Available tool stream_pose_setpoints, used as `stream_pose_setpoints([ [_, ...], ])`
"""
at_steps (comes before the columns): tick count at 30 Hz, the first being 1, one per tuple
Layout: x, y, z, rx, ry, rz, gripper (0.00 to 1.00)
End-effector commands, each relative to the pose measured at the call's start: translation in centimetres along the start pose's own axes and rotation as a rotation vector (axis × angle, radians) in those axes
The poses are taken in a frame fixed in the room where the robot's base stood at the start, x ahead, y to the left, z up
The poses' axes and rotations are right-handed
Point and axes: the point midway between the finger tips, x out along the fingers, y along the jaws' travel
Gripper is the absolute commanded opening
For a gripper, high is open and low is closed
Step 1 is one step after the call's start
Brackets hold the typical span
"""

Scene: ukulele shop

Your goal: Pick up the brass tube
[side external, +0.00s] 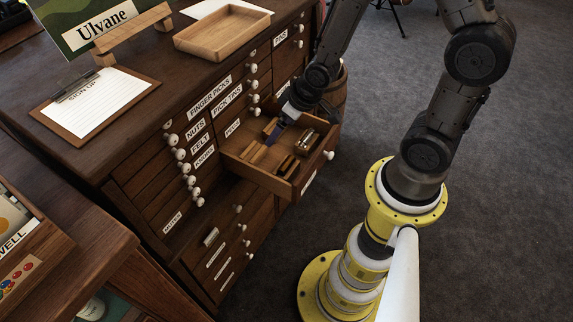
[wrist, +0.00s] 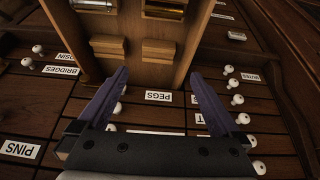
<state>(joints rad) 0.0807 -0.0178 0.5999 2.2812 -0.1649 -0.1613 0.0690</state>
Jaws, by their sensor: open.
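In the wrist view, a shiny brass-coloured tube (wrist: 163,9) lies across a compartment of an open drawer (wrist: 129,55), cut off by the top edge. A second shiny cylinder (wrist: 94,5) lies in the compartment to its left; I cannot tell its metal. In the side view, small metallic pieces (side external: 307,139) lie in the open drawer (side external: 317,168), too small to tell apart. My gripper (wrist: 158,73) is open and empty, with purple fingers. In the side view my gripper (side external: 273,136) is over the drawer, apart from the metallic pieces.
Wooden blocks (wrist: 158,49) lie in the drawer nearer the fingers than the tube. Drawer walls and dividers surround the pieces. The cabinet top holds an empty wooden tray (side external: 222,29) and a clipboard (side external: 97,102). White knobs (side external: 329,155) stick out from the drawer fronts.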

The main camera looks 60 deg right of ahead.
Motion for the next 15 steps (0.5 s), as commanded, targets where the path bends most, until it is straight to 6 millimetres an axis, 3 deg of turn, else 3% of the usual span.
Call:
stream_pose_setpoints([
  [1, 1.4, 0.0, 2.0, 0.005, -0.060, -0.005, 1.00],
  [3, 2.5, 0.0, 3.9, 0.011, -0.117, -0.008, 1.00],
  [6, 3.2, 0.1, 5.4, 0.018, -0.161, -0.010, 1.00],
  [15, 5.8, 0.1, 6.1, 0.020, -0.171, -0.010, 1.00],
])
